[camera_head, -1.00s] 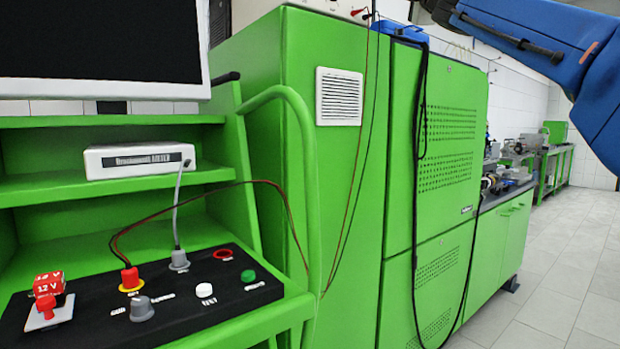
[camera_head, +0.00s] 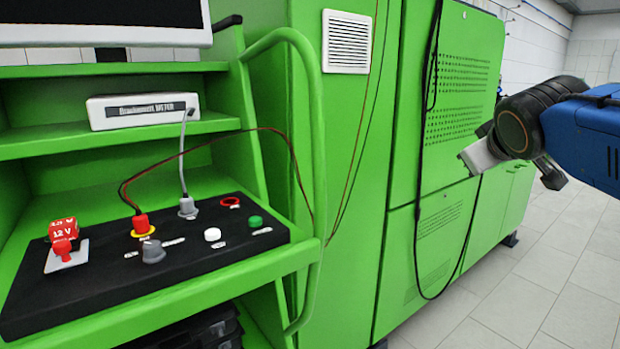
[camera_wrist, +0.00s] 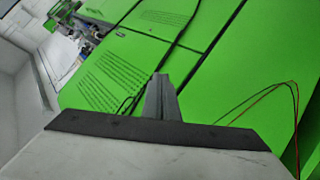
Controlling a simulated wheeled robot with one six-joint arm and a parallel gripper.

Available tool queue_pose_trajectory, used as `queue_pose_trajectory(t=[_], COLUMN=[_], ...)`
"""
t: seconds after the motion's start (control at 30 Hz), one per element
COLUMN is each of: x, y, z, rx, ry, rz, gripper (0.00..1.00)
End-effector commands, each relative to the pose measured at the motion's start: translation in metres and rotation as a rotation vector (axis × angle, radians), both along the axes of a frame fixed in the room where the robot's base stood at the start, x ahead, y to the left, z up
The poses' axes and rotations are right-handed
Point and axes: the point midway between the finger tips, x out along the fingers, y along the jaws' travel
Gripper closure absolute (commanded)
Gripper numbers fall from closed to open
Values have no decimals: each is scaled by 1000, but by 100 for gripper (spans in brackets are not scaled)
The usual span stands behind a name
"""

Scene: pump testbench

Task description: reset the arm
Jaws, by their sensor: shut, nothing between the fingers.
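My arm comes in from the right edge of the head view, in front of the green cabinet (camera_head: 465,100). My gripper (camera_head: 468,160) is at its end, a pale grey tip pointing left, apart from the cabinet front. In the wrist view my gripper (camera_wrist: 160,80) shows as two grey fingers pressed together, with nothing between them. The cabinet (camera_wrist: 125,65) fills the background there, tilted.
At the left stands a green cart with a black control panel (camera_head: 110,285), a red 12 V switch (camera_head: 63,236), several knobs and buttons, and a white meter (camera_head: 143,111). A black cable (camera_head: 417,240) hangs down the cabinet. Floor (camera_head: 540,280) at the right is clear.

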Motion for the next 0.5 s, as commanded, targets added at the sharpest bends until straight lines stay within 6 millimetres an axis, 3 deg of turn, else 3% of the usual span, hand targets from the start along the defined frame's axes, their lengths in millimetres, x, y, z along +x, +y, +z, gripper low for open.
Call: queue_pose_trajectory(t=[0.03, 0.2, 0.4, 0.5], x=[-17, -74, -146, -179], y=[2, 12, 30, 39], z=[-27, -115, -212, -251], rx=[40, 182, 337, 402], ry=[45, 201, 386, 467], rz=[-15, -70, -134, -162], gripper=[100, 100, 100, 100])
